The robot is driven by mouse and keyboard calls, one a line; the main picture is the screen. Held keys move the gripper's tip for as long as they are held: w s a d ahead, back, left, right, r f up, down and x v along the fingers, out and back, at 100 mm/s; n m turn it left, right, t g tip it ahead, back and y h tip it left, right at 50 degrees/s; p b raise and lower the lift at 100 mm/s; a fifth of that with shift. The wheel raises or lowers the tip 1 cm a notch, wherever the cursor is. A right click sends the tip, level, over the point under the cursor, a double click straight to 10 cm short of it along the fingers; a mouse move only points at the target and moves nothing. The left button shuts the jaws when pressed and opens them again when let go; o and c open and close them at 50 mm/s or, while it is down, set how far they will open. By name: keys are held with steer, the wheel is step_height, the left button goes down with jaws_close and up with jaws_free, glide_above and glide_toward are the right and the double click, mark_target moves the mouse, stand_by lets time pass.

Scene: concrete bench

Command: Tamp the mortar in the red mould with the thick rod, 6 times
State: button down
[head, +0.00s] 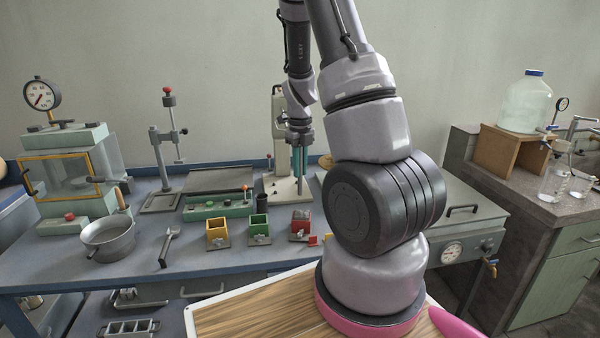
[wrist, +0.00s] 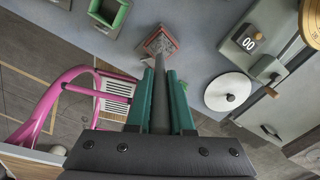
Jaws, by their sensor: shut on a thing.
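The red mould (head: 300,226) stands at the front of the blue bench, right of the green mould. It also shows in the wrist view (wrist: 152,46), with grey material at its top. My gripper (head: 299,172) is upright above and behind the red mould in the head picture, its teal fingers pointing down. In the wrist view my gripper (wrist: 160,76) is shut on a thick grey rod (wrist: 160,100). The rod's far end overlaps the near edge of the mould there. I cannot tell whether it touches the mortar.
A yellow mould (head: 217,234) and a green mould (head: 259,228) stand left of the red one. A metal pot (head: 108,238) and a spanner-like tool (head: 168,246) lie further left. A white disc (wrist: 229,91) and a scale (wrist: 249,42) show in the wrist view.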

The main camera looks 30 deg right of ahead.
mark_target(301, 182)
steer(key=shift+s+d+f, duration=0.1)
steer(key=shift+s+f, duration=0.05)
steer(key=shift+f, duration=0.15)
step_height(301, 182, down, 4)
steer(key=shift+d+f, duration=0.1)
steer(key=shift+f, duration=0.3)
steer(key=shift+a, duration=0.5)
step_height(301, 182, down, 4)
steer(key=shift+r, duration=0.2)
steer(key=shift+d+r, duration=0.25)
steer(key=shift+r, duration=0.7)
steer(key=shift+d+r, duration=0.2)
steer(key=shift+r, duration=0.75)
